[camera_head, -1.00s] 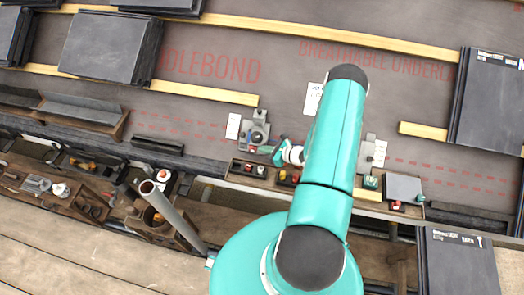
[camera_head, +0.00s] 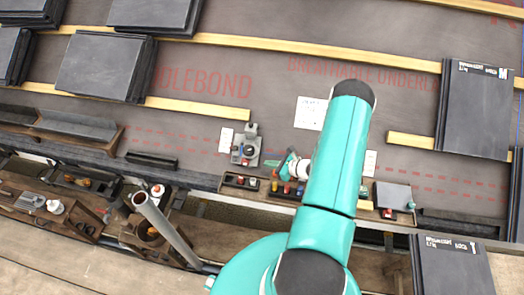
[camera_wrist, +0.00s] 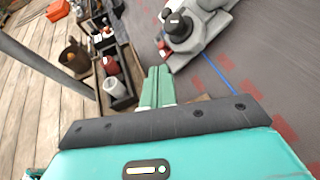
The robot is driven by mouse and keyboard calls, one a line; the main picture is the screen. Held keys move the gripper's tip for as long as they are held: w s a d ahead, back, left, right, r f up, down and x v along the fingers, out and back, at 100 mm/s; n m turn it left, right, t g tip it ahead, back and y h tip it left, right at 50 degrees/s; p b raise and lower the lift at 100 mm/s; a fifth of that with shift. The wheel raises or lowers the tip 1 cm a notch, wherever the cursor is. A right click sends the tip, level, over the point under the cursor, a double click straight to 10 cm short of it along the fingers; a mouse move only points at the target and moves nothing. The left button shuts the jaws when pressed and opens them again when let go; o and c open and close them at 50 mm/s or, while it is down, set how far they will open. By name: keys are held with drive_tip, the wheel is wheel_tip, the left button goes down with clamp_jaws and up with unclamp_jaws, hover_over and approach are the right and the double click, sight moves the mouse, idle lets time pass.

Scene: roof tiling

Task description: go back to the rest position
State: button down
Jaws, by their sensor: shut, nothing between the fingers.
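My gripper shows in the wrist view (camera_wrist: 157,88) as two green fingers pressed together, with nothing between them. They point toward a dark tray (camera_wrist: 118,85) and a grey tool with a black knob (camera_wrist: 185,32). In the head view my teal arm reaches up and to the right over the roof edge. My gripper there is small, near the row of small trays at the eave, and partly hidden by the arm.
Stacks of dark slates lie on the roof at the upper left (camera_head: 105,68) and right (camera_head: 478,110). Wooden battens (camera_head: 300,46) cross the grey underlay. A grey pole (camera_head: 165,232) rises at the lower left. A white sheet (camera_head: 310,113) lies beside the arm.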

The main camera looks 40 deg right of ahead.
drive_tip(key=shift+w, duration=0.1)
drive_tip(key=w+a+r+n+g+y, duration=0.1)
drive_tip(key=a+r+n+g, duration=0.2)
drive_tip(key=a+r+n, duration=0.5)
drive_tip(key=a+r+n+g, duration=0.2)
drive_tip(key=a+r+n, duration=0.1)
drive_tip(key=r, duration=0.9)
drive_tip(key=w+a+r+n+g+y, duration=0.1)
drive_tip(key=a+r+n+g, duration=0.2)
drive_tip(key=a+r+n, duration=0.5)
drive_tip(key=s+a+r+n+h, duration=0.2)
drive_tip(key=s+r+n, duration=0.2)
drive_tip(key=s+r, duration=0.2)
drive_tip(key=s+a+r+n+t+h, duration=0.1)
drive_tip(key=s+a+r+n+h, duration=0.1)
drive_tip(key=s+r, duration=0.4)
drive_tip(key=s+a+r+n+t+h, duration=0.1)
drive_tip(key=s+a+r+n+h, duration=0.1)
drive_tip(key=s+r+n+h, duration=0.2)
drive_tip(key=s+r+n, duration=0.1)
drive_tip(key=s+r, duration=0.2)
drive_tip(key=r, duration=0.2)
drive_tip(key=shift+a+r+n, duration=0.3)
